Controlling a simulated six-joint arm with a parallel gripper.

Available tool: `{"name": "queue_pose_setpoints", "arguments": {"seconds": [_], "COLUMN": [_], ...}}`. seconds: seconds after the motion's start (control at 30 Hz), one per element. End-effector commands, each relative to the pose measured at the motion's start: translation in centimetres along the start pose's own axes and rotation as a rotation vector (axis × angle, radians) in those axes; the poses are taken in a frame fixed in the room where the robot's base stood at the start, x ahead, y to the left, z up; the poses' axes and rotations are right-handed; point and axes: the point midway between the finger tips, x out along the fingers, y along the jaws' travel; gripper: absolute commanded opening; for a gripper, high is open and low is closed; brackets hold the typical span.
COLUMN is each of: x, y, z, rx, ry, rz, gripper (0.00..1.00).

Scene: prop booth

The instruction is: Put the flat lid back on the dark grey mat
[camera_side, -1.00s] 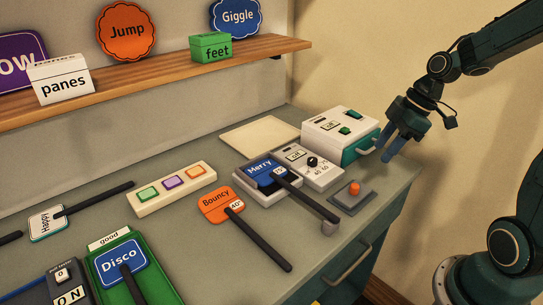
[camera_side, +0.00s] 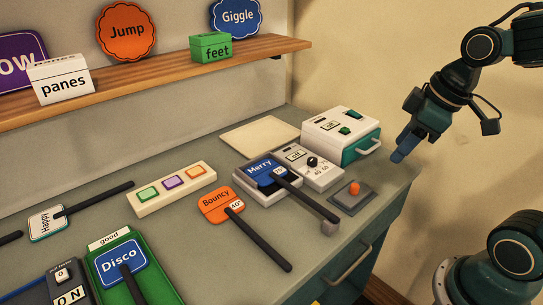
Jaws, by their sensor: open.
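No piece in view is clearly a flat lid, and none is clearly a dark grey mat. A thin cream square panel (camera_side: 260,137) lies flat at the back of the counter. A small grey plate (camera_side: 366,201) with an orange knob (camera_side: 354,188) lies near the counter's right front edge. My gripper (camera_side: 398,157) is above the counter's right end, to the right of the white and green box. It points down and left. It is open and I see nothing between its fingers, which overlap in this view.
The white and green box (camera_side: 341,127) has a handle facing right. A blue "Merry" paddle (camera_side: 262,169) rests in a grey tray, its handle jutting forward. An orange "Bouncy" paddle (camera_side: 213,206) and a green "Disco" tray (camera_side: 160,282) lie leftward. A wooden shelf (camera_side: 160,72) holds signs.

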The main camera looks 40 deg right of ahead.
Motion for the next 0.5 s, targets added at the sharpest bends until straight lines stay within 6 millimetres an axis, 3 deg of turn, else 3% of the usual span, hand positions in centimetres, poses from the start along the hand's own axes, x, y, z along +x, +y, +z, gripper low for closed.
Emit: {"name": "queue_pose_setpoints", "arguments": {"seconds": [0.2,0.5], "x": [-2.6,-4.1], "y": [-2.6,-3.9], "z": [1.8,3.6], "rx": [0.164,0.315], "ry": [0.063,0.12], "rz": [0.052,0.067], "gripper": [0.43,0.43]}}
